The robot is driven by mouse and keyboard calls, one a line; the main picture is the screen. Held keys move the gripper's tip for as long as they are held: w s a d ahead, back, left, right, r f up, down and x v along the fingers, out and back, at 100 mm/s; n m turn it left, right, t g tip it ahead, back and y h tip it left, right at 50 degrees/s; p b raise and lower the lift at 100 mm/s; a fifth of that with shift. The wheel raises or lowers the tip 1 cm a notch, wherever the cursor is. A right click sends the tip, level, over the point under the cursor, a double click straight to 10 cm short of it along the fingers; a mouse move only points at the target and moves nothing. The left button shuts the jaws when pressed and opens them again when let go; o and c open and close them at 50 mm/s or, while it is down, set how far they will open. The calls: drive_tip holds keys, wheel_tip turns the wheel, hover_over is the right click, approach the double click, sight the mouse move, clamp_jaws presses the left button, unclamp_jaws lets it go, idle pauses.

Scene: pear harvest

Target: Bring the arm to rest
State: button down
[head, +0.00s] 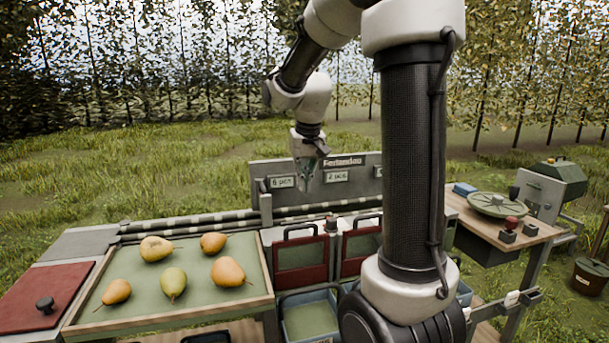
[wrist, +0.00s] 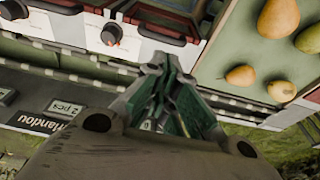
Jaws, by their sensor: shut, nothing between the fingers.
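My gripper (head: 310,165) hangs pointing down in front of the grey sign board (head: 260,178), above the back of the workbench. In the wrist view my gripper (wrist: 162,75) has its fingers together with nothing between them. My white and black arm rises at the right of the head view and bends over to the left. The gripper is apart from the pears and the bins.
A green-lined tray (head: 170,322) with several pears stands at left, beside a red lid (head: 45,298). Two red-framed bins (head: 300,255) and a blue crate (head: 310,316) are in the middle. A side table (head: 470,212) holds a round scale (head: 499,205). My arm hides part of the bench.

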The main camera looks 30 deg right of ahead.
drive_tip(key=shift+v, duration=0.95)
drive_tip(key=s+a+n+t, duration=0.1)
drive_tip(key=s+a, duration=0.1)
drive_tip(key=s, duration=0.9)
drive_tip(key=s+a+n+t, duration=0.1)
drive_tip(key=s+a+n, duration=0.1)
drive_tip(key=s, duration=1)
drive_tip(key=shift+a+r, duration=0.45)
drive_tip(key=shift+a, duration=0.2)
